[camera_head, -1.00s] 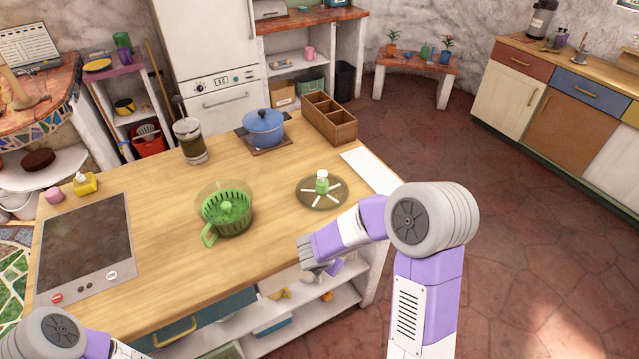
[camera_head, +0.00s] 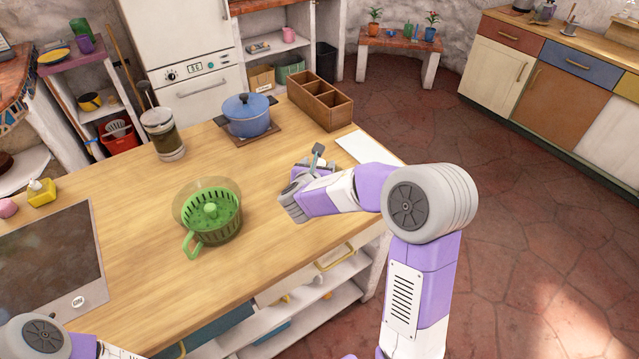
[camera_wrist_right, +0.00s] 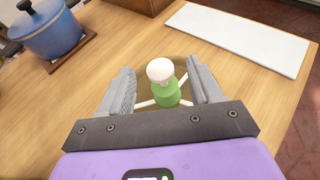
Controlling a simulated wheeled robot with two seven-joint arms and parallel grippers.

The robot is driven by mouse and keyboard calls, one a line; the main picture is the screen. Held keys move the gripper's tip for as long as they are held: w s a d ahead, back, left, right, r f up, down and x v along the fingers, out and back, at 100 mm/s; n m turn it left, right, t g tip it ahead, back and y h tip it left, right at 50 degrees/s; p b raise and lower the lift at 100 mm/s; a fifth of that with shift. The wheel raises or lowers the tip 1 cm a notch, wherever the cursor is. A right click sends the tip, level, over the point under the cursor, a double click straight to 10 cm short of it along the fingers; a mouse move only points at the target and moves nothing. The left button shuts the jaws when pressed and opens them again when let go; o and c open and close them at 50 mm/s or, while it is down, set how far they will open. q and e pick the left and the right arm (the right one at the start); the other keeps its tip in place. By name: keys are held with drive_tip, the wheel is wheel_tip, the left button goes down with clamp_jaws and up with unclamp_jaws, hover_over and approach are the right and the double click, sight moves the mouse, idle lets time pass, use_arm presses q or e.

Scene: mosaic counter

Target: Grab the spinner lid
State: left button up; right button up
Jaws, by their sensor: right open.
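The spinner lid shows in the right wrist view as a translucent disc with white spokes and a green knob (camera_wrist_right: 166,92) topped by a white ball (camera_wrist_right: 160,70). It lies on the wooden counter. My right gripper (camera_wrist_right: 163,77) is open, with one finger on each side of the knob and gaps visible beside it. In the head view my right gripper (camera_head: 303,180) covers the lid. The green spinner bowl (camera_head: 212,236) with its basket stands on the counter to the left. My left gripper is out of view; only part of my left arm shows at the bottom left.
A blue pot (camera_head: 248,117) sits on a brown trivet behind the gripper. A wooden divided box (camera_head: 320,102) and a white board (camera_head: 357,146) lie near the counter's far right. A French press (camera_head: 163,135) and a cooktop (camera_head: 50,262) are to the left.

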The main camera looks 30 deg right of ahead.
sight(319, 163)
drive_tip(key=x, duration=0.3)
drive_tip(key=shift+w+d+f, duration=0.1)
drive_tip(key=shift+w, duration=0.05)
drive_tip(key=shift+c, duration=0.4)
clamp_jaws()
